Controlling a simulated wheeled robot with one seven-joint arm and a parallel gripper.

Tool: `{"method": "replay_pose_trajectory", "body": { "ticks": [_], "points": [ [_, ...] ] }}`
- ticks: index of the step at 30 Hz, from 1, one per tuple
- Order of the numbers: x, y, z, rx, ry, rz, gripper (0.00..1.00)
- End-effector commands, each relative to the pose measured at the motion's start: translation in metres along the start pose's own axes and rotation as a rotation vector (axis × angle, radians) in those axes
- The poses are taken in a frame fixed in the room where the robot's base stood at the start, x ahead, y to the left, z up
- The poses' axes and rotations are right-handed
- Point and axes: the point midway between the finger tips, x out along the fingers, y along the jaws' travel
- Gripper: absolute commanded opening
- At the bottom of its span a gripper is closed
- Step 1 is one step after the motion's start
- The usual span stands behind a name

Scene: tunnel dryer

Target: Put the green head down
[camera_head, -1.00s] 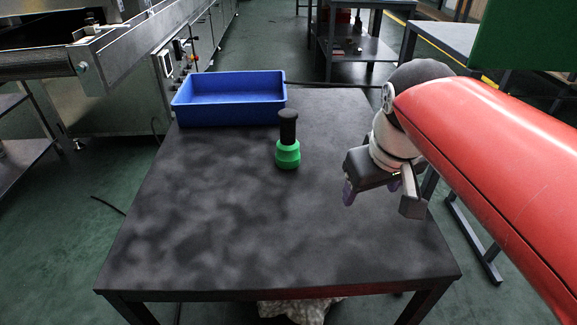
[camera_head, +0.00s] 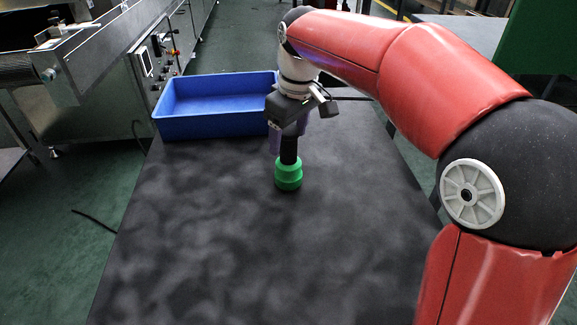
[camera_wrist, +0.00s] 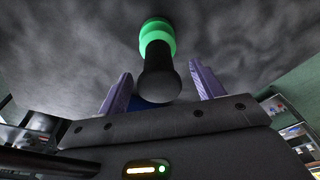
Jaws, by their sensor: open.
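The green head (camera_head: 288,174) stands upright on the dark table, with a black handle (camera_head: 289,148) rising from it. In the head view my gripper (camera_head: 288,140) is just above and around the upper part of the handle, pointing down. In the wrist view the green head (camera_wrist: 156,38) and its black handle (camera_wrist: 160,78) show between my gripper's two purple fingers (camera_wrist: 165,85). The fingers are open, with a gap on each side of the handle. The handle's top is hidden in the head view.
A blue bin (camera_head: 215,107) stands on the table (camera_head: 250,260) at the back left, close to my gripper. The front and left of the table are clear. A steel conveyor machine (camera_head: 110,80) stands beyond the table at the left.

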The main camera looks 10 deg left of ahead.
Motion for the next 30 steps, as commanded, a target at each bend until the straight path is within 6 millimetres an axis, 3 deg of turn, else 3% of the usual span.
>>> {"method": "replay_pose_trajectory", "body": {
  "ticks": [6,14,27,30],
  "points": [
    [0.026,0.001,0.000,0.001,-0.002,0.000,0.67],
    [0.027,0.001,0.000,0.001,-0.001,0.001,0.65],
    [0.027,0.001,0.000,0.001,0.000,0.001,0.08],
    [0.027,0.001,0.000,0.001,0.000,0.001,0.00]
  ]
}}
